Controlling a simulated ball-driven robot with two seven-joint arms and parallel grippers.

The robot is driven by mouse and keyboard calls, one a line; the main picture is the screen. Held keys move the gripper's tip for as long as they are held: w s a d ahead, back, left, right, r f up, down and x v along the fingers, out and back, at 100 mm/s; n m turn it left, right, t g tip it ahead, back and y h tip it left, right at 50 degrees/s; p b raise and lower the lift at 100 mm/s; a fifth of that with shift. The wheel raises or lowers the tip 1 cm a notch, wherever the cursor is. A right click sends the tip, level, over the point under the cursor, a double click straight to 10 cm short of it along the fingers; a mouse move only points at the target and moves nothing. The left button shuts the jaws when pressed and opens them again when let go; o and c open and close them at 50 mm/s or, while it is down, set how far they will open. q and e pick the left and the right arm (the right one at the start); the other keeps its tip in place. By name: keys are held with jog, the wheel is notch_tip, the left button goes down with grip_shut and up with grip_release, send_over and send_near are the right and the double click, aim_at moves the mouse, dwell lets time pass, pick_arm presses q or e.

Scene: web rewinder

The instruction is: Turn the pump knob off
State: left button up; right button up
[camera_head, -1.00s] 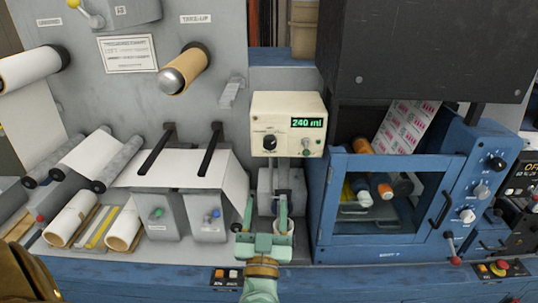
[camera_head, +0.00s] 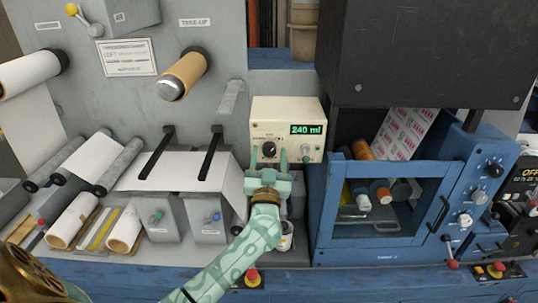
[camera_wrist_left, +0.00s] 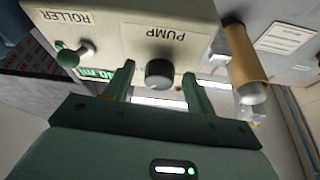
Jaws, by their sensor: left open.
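The pump box (camera_head: 287,112) is cream coloured, with a green display (camera_head: 306,129) reading 240 ml. The black pump knob (camera_head: 269,150) is on the left of its front face. My left gripper (camera_head: 269,156) is open just in front of the box's lower left part. In the left wrist view the pump knob (camera_wrist_left: 159,74) lies between the two open fingers (camera_wrist_left: 160,82), under an upside-down PUMP label; I cannot tell whether they touch it. A second, green-tipped knob marked ROLLER (camera_wrist_left: 75,56) is to its left there. My right gripper is not in view.
A blue cabinet with a clear door (camera_head: 385,205) stands close to the right of the box. Black bars (camera_head: 211,153) and a take-up core (camera_head: 184,74) are to the left. A white cup (camera_head: 286,236) and a red button (camera_head: 252,277) are below.

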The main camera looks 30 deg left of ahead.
pick_arm(q)
jog(key=shift+w+a, duration=0.1)
jog(key=c, duration=1)
jog(key=shift+o, duration=0.2)
jog(key=shift+n, duration=0.4)
jog(key=n+y, duration=0.1)
jog(key=n, duration=0.1)
jog(key=n+g+y+p, duration=0.1)
jog(key=n, duration=0.1)
jog(key=shift+w+d, duration=0.1)
jog(key=shift+d, duration=0.1)
jog(key=n+g+y, duration=0.1)
jog(key=n, duration=0.1)
jog(key=n+g+y+p, duration=0.1)
jog(key=n, duration=0.2)
jog(key=shift+d+n+g, duration=0.1)
jog(key=shift+n+g, duration=0.2)
jog(key=shift+w+n+g+p, duration=0.1)
jog(key=shift+n+g+p, duration=0.35)
jog(key=shift+n, duration=0.55)
jog(key=shift+n+y, duration=0.3)
